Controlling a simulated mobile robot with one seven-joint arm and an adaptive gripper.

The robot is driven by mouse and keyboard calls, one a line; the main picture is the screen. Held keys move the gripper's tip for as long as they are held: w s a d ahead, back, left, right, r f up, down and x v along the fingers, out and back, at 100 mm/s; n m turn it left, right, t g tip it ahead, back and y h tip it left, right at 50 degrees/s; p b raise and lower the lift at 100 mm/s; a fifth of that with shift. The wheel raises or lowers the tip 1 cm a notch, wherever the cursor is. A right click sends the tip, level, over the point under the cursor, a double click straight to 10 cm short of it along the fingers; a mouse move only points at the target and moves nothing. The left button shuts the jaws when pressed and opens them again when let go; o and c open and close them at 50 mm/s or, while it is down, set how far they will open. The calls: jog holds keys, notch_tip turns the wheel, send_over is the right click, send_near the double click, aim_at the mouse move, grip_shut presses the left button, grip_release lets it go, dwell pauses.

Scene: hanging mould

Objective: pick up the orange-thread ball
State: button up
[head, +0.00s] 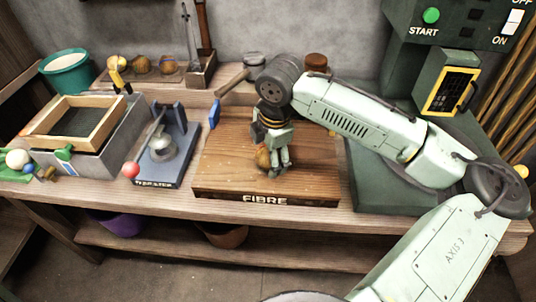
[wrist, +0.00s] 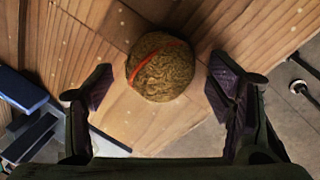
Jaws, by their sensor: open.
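The orange-thread ball (wrist: 161,67) is a brown fibrous ball with an orange strand across it. In the wrist view it lies on the wooden board, between and just beyond my open fingers. My gripper (wrist: 160,92) has one finger to each side of the ball, with gaps showing on both sides. In the head view my gripper (head: 279,165) is low over the board marked FIBRE (head: 225,165). The ball (head: 263,157) shows there partly, behind and beside the fingers.
A blue stand with a metal bell-shaped piece (head: 163,147) and a red knob is left of the board. A framed screen box (head: 118,152) stands farther left. Several brown balls (head: 141,64) sit on the back shelf. A green machine (head: 447,80) stands at the right.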

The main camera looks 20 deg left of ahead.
jog(key=shift+f, duration=0.35)
jog(key=shift+c, duration=0.2)
jog(key=c, duration=1.3)
jog(key=shift+r, duration=0.1)
